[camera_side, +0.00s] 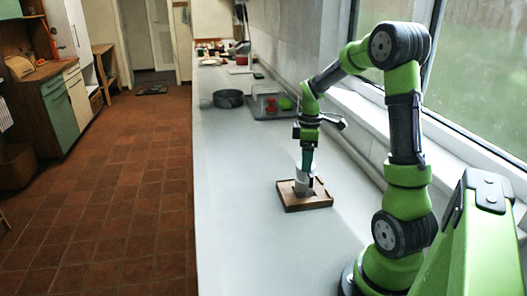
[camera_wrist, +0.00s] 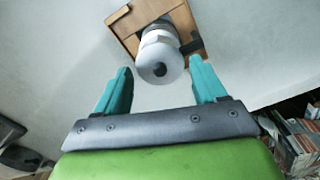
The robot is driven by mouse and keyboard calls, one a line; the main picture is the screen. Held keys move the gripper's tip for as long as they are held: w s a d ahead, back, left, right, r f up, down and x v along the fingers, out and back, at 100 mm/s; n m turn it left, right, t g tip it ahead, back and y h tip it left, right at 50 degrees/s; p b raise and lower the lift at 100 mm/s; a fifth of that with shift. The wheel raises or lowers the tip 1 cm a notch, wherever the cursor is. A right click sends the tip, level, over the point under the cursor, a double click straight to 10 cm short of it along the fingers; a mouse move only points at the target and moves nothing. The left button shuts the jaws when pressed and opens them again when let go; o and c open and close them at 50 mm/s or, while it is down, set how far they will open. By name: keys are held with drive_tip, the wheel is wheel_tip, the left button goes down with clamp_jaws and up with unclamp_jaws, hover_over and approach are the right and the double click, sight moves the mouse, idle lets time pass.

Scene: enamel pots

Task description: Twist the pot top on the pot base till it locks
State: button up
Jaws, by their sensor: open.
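The white pot top (camera_wrist: 158,62), with a dark round knob at its middle, shows in the wrist view, roughly in line with the gap between my fingers. Below it is the paler pot base (camera_wrist: 160,36), which stands in the wooden tray (camera_wrist: 122,13). In the side view the light pot base (camera_side: 301,186) stands upright in the tray (camera_side: 305,203), and my gripper is right above and around its top. My gripper (camera_wrist: 160,78) is open, with teal fingers on either side of the pot top in the picture. Whether the fingers touch it, and whether top and base are locked, I cannot tell.
A dark round pan (camera_side: 228,98) and a clear box (camera_side: 268,104) with red and green things stand farther back on the counter. A window and ledge run along the right. The counter (camera_side: 235,200) left of the tray is clear.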

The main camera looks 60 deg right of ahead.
idle(0.4)
drive_tip(key=shift+r, duration=3.5)
drive_tip(key=shift+r, duration=0.1)
wheel_tip(320, 180, up, 16)
drive_tip(key=s+a+f+m+t, duration=0.2)
drive_tip(key=a+f+m, duration=0.1)
drive_tip(key=a, duration=0.6)
drive_tip(key=s+a+f+m+t+y, duration=0.1)
drive_tip(key=s+a+f+m+t, duration=0.1)
drive_tip(key=a, duration=0.7)
drive_tip(key=s+a+f+m+t+y, duration=0.1)
drive_tip(key=a+f+m+t, duration=0.2)
drive_tip(key=a+f, duration=0.3)
drive_tip(key=a+m, duration=0.1)
drive_tip(key=a, duration=0.2)
drive_tip(key=shift+s+a, duration=0.15)
drive_tip(key=shift+s, duration=0.25)
